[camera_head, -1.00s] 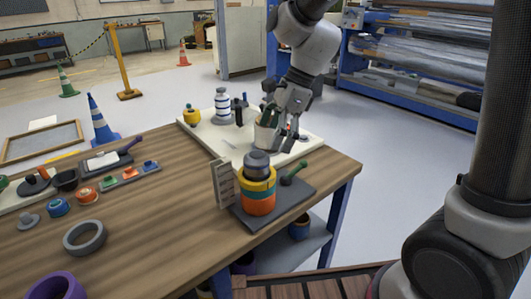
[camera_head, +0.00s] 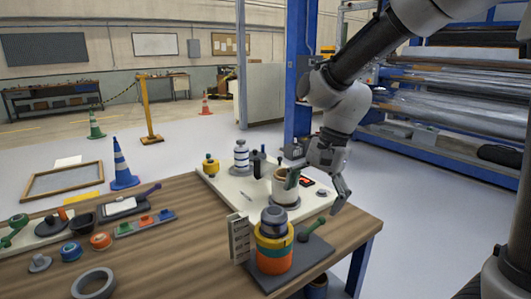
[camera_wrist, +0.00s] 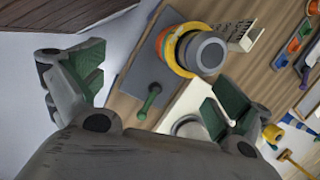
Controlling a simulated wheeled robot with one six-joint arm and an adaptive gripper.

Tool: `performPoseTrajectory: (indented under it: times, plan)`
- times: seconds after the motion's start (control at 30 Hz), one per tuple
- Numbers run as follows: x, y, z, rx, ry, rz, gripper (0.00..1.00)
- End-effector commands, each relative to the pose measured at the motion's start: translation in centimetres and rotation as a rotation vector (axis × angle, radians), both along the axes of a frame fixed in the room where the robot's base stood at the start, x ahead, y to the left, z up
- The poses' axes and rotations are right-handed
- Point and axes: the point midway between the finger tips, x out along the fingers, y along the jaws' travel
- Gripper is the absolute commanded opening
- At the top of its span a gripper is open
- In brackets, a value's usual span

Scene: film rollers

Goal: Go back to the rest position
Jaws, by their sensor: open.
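My gripper (camera_head: 322,190) is at the right end of the wooden table (camera_head: 185,215), above and beside the white board (camera_head: 228,184). In the wrist view a round pale rim shows beside the right finger, partly hidden.
A stack of coloured rings with a grey cap (camera_head: 273,240) stands on a dark plate (camera_head: 312,252) with a green-knobbed lever (camera_head: 311,233). A slotted upright card (camera_head: 239,240) stands beside it. Blue-framed film rollers (camera_head: 455,95) stand behind at right. Floor beyond the table's right edge is clear.

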Motion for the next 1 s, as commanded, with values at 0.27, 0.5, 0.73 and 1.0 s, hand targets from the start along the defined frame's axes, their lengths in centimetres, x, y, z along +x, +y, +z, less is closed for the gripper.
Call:
performPoseTrajectory:
  times: [0.27, 0.5, 0.73, 1.0]
  plan:
    - [-6.7, -13.5, 4.0, -0.136, -0.296, 0.697, 1.00]
    - [-12.8, -21.7, 6.4, -0.300, -0.448, 0.738, 1.00]
    - [-14.5, -23.8, 8.3, -0.357, -0.536, 0.626, 1.00]
    - [-14.5, -24.0, 8.3, -0.357, -0.532, 0.617, 1.00]
